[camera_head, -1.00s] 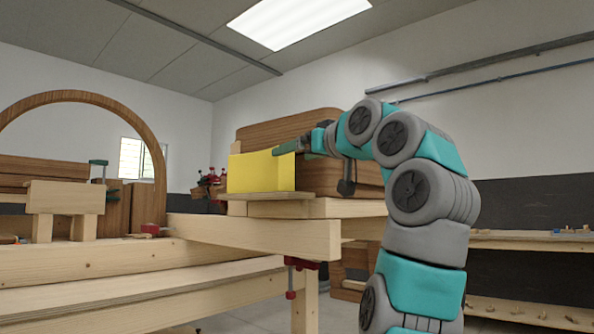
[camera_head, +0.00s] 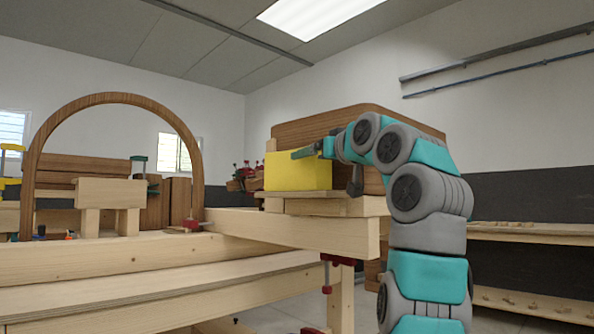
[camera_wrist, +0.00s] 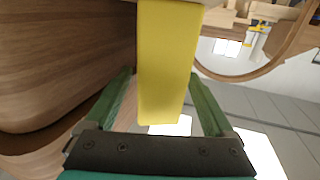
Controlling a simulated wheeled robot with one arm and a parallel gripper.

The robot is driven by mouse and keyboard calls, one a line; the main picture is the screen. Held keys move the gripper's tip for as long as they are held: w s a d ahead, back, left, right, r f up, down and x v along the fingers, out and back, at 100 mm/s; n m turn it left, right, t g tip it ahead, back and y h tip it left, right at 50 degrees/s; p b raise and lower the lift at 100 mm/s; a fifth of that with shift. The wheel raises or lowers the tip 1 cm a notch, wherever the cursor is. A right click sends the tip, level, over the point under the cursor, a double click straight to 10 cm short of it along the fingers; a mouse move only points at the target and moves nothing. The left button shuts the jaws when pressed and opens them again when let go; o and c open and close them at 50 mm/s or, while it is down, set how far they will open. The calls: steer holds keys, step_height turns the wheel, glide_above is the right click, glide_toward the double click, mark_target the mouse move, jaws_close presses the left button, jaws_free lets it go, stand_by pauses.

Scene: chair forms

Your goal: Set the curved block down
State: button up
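The yellow curved block (camera_head: 283,178) is in the head view, at or just above a thin wooden board (camera_head: 290,193) on the bench. I cannot tell whether its underside touches the board. My gripper (camera_head: 303,153) reaches in from the right at the block's upper part. In the wrist view the yellow block (camera_wrist: 166,60) runs between the two green fingers of my gripper (camera_wrist: 163,78). The fingertips lie close against both its sides.
A large brown curved wooden form (camera_head: 350,118) stands right behind the block. A wooden arch (camera_head: 38,150) and a small wooden stand (camera_head: 108,192) are on the left bench. A red clamp (camera_head: 338,261) hangs below the beam (camera_head: 300,232). A shelf (camera_head: 530,233) is at right.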

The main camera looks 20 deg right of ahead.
jaws_close()
stand_by(0.5)
